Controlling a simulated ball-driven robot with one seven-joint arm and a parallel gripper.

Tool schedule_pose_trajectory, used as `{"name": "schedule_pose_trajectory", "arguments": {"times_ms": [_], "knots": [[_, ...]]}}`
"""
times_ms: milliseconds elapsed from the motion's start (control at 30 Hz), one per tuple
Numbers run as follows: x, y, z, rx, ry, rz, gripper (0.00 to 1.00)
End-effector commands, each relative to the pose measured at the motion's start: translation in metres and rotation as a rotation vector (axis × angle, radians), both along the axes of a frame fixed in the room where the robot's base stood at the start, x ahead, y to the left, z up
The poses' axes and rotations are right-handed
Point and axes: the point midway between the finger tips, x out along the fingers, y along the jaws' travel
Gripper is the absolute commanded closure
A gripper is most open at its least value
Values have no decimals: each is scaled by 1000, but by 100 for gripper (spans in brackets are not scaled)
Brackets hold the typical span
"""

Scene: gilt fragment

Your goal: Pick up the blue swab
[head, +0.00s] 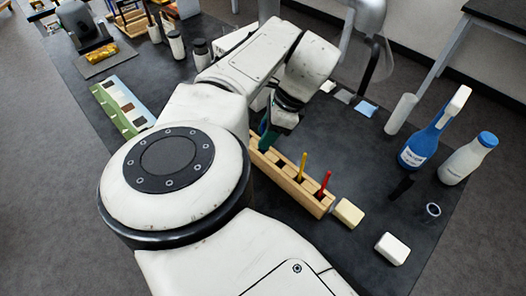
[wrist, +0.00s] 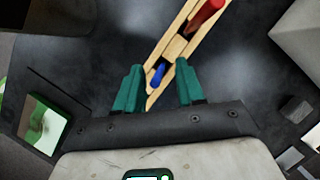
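The blue swab (wrist: 158,75) stands in a slot of the wooden rack (wrist: 181,47). In the wrist view it lies between the two green fingers of my gripper (wrist: 158,72), nearer the left one, with a gap on each side. My gripper is open. In the head view my gripper (head: 267,139) is over the far left end of the rack (head: 317,209), and the blue swab is hidden there. A yellow swab (head: 303,165) and a red swab (head: 324,183) stand farther along the rack. The red swab also shows in the wrist view (wrist: 205,15).
Beyond the rack's near end are a yellow block (head: 348,212) and a white block (head: 392,248). A blue spray bottle (head: 420,146) and a white bottle with blue cap (head: 466,160) stand at right. Dark table around the rack is mostly clear.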

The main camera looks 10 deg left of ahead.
Motion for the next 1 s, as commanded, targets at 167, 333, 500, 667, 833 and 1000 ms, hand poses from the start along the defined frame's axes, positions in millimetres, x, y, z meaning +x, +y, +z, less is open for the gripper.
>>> {"name": "schedule_pose_trajectory", "arguments": {"times_ms": [167,333,500,667,833,1000], "knots": [[-1,7,-19,1,-1,0,62],[-1,9,-22,0,-1,0,62],[-1,9,-21,0,-1,0,62],[-1,9,-21,0,0,0,70],[-1,9,-21,0,0,0,87],[-1,9,-22,0,0,0,100]]}}
